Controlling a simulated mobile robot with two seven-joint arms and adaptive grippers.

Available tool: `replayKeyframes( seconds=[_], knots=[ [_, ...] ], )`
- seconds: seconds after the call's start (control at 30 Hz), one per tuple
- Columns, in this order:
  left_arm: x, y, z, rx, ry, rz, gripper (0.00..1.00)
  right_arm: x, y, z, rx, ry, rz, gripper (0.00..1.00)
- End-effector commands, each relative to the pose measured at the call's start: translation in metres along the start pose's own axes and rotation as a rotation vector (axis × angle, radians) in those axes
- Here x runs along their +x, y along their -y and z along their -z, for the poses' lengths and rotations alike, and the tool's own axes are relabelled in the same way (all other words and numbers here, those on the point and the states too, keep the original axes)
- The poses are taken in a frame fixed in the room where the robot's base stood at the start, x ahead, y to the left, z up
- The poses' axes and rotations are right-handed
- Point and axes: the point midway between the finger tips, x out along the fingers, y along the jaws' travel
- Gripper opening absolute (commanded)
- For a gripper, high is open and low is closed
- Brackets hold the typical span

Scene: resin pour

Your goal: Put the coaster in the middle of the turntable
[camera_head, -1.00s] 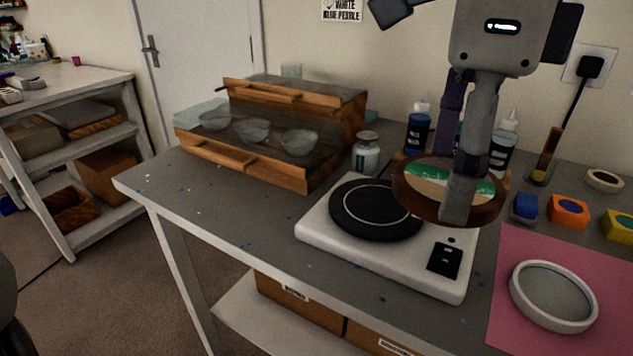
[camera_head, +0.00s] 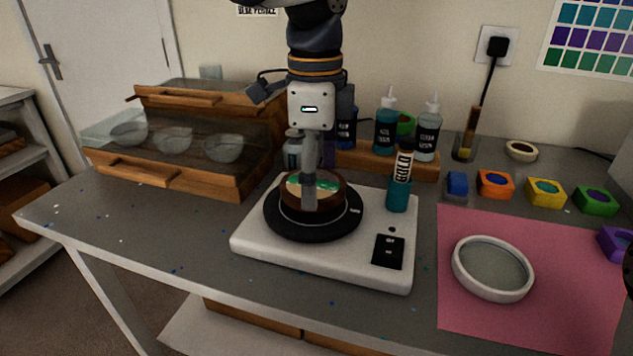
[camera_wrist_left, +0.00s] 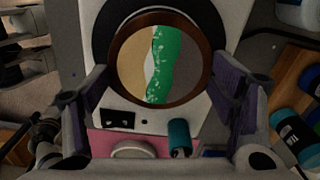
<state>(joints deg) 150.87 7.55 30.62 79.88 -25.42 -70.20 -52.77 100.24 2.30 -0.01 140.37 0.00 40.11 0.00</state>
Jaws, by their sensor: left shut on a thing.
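The coaster (camera_head: 330,193) is a round wooden-rimmed disc with a green and cream top. My left gripper (camera_head: 310,196) comes down from above and is shut on it. The coaster is level over the middle of the black turntable (camera_head: 272,222), and I cannot tell whether it touches the plate. The turntable sits on a white base (camera_head: 260,250) with a black switch panel. In the left wrist view the coaster (camera_wrist_left: 135,65) lies between the two fingers, with the black plate's edge behind it. One finger hides part of the coaster in the head view.
A teal bottle (camera_head: 398,195) stands close on the base's right side. A wooden rack of bottles (camera_head: 370,162) is behind. A wood-framed glass case (camera_head: 180,190) stands left. A pink mat (camera_head: 465,320) with a white ring-rimmed dish (camera_head: 492,290) and coloured blocks (camera_head: 495,185) lie right.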

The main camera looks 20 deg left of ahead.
Motion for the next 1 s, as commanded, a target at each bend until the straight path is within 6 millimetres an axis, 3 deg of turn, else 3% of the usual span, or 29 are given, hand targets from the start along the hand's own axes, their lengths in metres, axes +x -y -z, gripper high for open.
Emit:
replayKeyframes(
  seconds=[0.13, 0.47, 0.5, 0.57, 0.9, 1.0],
  knots=[
    [0.015, -0.002, 0.000, 0.001, -0.001, 0.005, 0.50, -0.002, 0.000, 0.002, 0.000, -0.009, 0.000, 0.40],
    [0.018, -0.002, 0.000, 0.000, 0.000, 0.004, 0.50, -0.003, 0.000, 0.003, 0.000, -0.011, 0.001, 0.40],
    [0.018, -0.002, 0.000, 0.000, 0.000, 0.003, 0.87, -0.003, 0.000, 0.002, 0.000, -0.010, 0.000, 0.40],
    [0.018, -0.002, 0.001, 0.000, 0.000, 0.003, 0.99, -0.003, 0.000, 0.002, 0.000, -0.010, 0.000, 0.40],
    [0.017, -0.002, 0.001, 0.000, -0.001, 0.004, 0.99, -0.002, 0.000, 0.002, 0.000, -0.008, 0.000, 0.40],
    [0.005, -0.001, 0.001, 0.000, -0.002, 0.007, 0.99, -0.001, 0.000, 0.001, 0.000, -0.005, 0.000, 0.40]
  ],
)
